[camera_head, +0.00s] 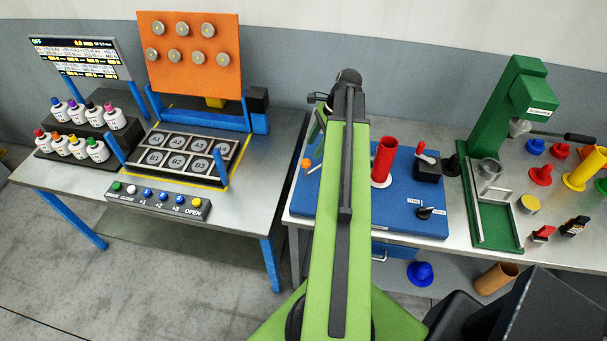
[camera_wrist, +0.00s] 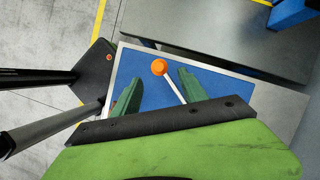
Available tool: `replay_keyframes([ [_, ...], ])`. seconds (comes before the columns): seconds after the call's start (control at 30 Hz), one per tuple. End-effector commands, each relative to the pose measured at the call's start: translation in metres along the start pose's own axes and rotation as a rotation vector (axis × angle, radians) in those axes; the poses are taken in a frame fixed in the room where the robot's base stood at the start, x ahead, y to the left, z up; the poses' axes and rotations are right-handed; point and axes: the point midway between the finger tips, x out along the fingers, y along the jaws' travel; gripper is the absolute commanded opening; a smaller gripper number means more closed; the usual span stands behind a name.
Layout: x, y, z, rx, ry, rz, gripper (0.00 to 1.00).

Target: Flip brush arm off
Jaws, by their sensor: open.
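The brush arm appears to be the lever with an orange ball knob (camera_head: 305,163) and a thin pale rod, at the left edge of the blue panel (camera_head: 408,213). In the wrist view the orange knob (camera_wrist: 159,67) shows near the middle, its rod slanting down and right. My gripper (camera_wrist: 159,88) is open, with a green finger on each side. The rod lies between the fingers in that view, nearer the right one, and the knob shows just past the fingertips. I see no contact; the height gap is unclear. My arm hides part of the panel in the head view.
The panel also bears a red cylinder (camera_head: 383,162), a red-topped switch (camera_head: 427,164) and a black rotary knob (camera_head: 425,213). A green press (camera_head: 514,95) stands at right. A separate table with a button strip (camera_head: 158,201) stands at left, across a narrow gap.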

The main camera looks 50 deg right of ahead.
Motion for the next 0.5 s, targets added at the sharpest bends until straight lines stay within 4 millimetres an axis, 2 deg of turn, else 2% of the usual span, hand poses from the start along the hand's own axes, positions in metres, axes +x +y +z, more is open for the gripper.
replay_keyframes([
  [0.03, 0.022, 0.001, -0.004, -0.001, 0.0, 0.0, 0.51],
  [0.1, 0.037, 0.0, -0.003, -0.002, 0.0, 0.0, 0.51],
  [0.3, 0.08, 0.0, -0.003, -0.003, 0.0, 0.001, 0.51],
  [0.5, 0.109, 0.0, -0.002, -0.002, 0.0, 0.001, 0.51],
])
